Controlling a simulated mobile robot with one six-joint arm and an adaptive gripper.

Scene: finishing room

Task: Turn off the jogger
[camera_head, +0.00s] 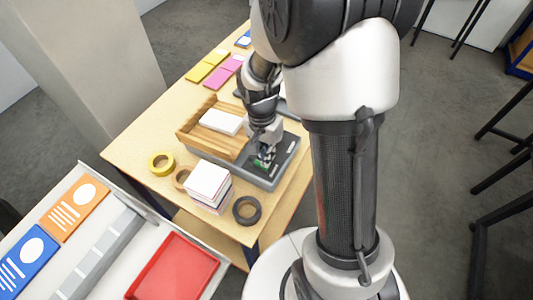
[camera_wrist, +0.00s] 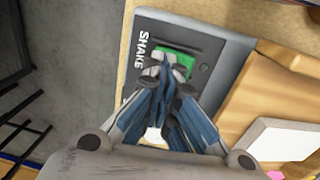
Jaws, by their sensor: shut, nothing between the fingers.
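The jogger has a grey base (camera_head: 285,165) and a slatted wooden tray (camera_head: 190,133) holding a white paper stack (camera_head: 221,121). It stands on the wooden table. In the wrist view, its dark panel (camera_wrist: 205,48) bears the word SHAKE beside a green switch (camera_wrist: 186,60). My gripper (camera_wrist: 165,68) is shut and empty, with its fingertips over the switch and hiding part of it. I cannot tell whether they touch it or which way the switch is set. In the head view, my gripper (camera_head: 266,156) is low over the panel, and a bit of green shows beside it.
A paper block (camera_head: 209,184), a black tape ring (camera_head: 246,210) and a yellow tape roll (camera_head: 161,163) stand near the jogger. Colored pads (camera_head: 215,75) lie at the back. A white bench with a red tray (camera_head: 172,268) is at front left. Dark stands are at right.

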